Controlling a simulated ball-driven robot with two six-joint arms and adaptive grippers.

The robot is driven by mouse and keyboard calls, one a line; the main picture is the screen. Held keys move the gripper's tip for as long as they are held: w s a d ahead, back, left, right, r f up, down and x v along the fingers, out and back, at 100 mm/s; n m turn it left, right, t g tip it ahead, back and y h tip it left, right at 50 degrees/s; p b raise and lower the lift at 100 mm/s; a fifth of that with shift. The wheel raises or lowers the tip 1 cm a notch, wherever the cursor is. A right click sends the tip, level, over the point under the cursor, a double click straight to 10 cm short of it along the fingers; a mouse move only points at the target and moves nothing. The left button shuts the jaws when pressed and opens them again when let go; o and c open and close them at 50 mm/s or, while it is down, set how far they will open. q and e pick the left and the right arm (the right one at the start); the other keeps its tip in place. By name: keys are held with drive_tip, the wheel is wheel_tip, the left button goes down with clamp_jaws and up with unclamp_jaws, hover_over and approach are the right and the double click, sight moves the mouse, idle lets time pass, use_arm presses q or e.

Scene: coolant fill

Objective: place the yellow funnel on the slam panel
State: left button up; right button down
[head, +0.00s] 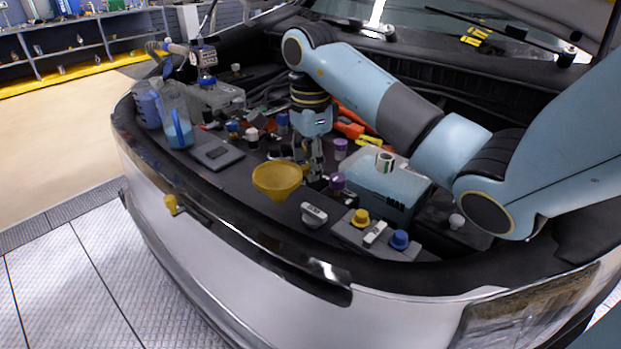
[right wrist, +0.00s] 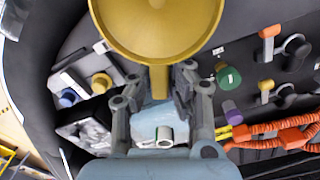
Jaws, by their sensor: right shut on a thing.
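The yellow funnel (head: 277,179) is upright over the dark slam panel (head: 229,179) at the front of the engine bay. My right gripper (head: 314,170) is shut on the funnel at its right side. I cannot tell whether the stem touches the panel. My left gripper is not in view.
A dark flat device (head: 216,153) and a jug with blue liquid (head: 175,115) stand left of the funnel. Bare panel shows between the device and the funnel.

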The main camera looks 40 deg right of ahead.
wheel_tip(320, 180, down, 3)
drive_tip(key=shift+f, duration=0.15)
drive_tip(key=shift+f, duration=0.2)
drive_tip(key=c, duration=1.3)
unclamp_jaws()
drive_tip(key=shift+r, duration=0.15)
